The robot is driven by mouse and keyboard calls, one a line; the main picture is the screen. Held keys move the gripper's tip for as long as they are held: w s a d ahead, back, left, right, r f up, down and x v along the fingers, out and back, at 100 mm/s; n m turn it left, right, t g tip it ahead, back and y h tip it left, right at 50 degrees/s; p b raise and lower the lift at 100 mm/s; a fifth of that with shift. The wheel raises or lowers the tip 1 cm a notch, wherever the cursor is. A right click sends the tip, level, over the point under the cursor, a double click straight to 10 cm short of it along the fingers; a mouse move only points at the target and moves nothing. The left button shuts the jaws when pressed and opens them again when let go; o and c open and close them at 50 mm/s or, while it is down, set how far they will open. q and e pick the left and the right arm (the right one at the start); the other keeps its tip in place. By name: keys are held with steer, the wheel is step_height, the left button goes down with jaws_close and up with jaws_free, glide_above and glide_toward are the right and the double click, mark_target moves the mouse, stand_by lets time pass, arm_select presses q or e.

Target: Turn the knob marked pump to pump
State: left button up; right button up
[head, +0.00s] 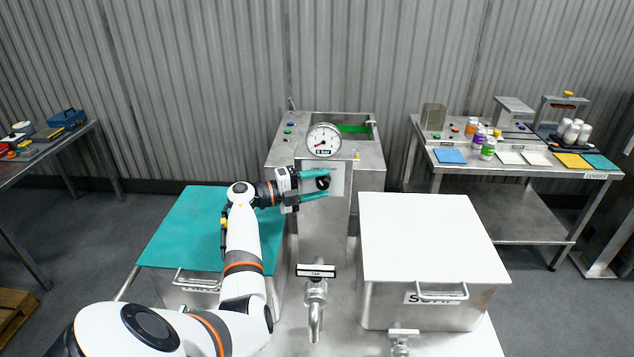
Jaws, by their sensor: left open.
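The knob (323,183) is a small black round part on a pale plate (337,180) on the front of the steel machine (325,220), below a round dial gauge (324,140). My left gripper (316,186) has teal fingers, one above and one below the knob. The fingers are open and apart; I cannot tell whether they touch the knob. The marking on the plate and the knob's setting are too small to read. My right gripper is not in the head view.
A teal-topped box (190,225) stands at left under my arm. A white-lidded steel box (425,230) marked SOAP stands at right. A tap (315,300) stands in front. A side table (520,170) holds bottles, cans and coloured cards.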

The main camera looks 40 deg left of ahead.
arm_select(q)
steer(key=c, duration=1)
steer(key=shift+o, duration=0.2)
